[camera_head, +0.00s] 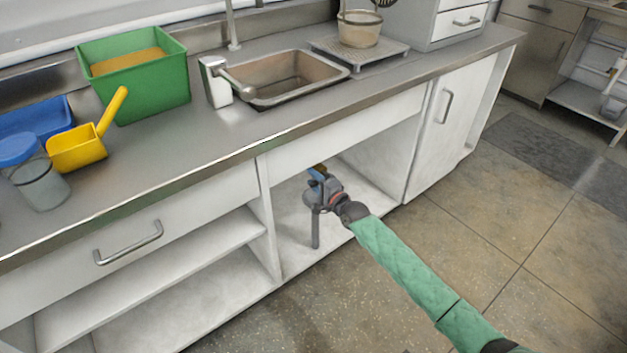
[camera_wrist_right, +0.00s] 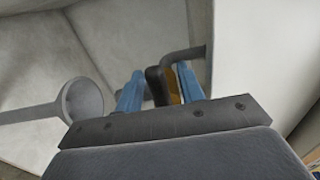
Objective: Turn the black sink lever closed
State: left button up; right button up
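The black lever (camera_wrist_right: 156,86) shows in the right wrist view, with a yellow-orange part (camera_wrist_right: 174,88) close beside it. My right gripper (camera_wrist_right: 160,88) has its two blue fingertips on either side of these parts. I cannot tell whether both fingers press on them. In the head view my right gripper (camera_head: 317,186) reaches into the open cabinet under the sink (camera_head: 285,78). There the lever is too small and covered to make out. A grey curved rod (camera_wrist_right: 195,53) runs right from the lever's top. My left gripper is out of view.
The open cabinet (camera_head: 290,240) has a side wall and shelves to its left and a closed white door (camera_head: 452,120) to its right. A grey round-ended part (camera_wrist_right: 82,100) lies left of the fingers. The counter above holds a green bin (camera_head: 150,92) and yellow scoop (camera_head: 78,147).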

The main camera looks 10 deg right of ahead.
jog(key=shift+w+a, duration=0.1)
jog(key=shift+w, duration=0.05)
grip_shut()
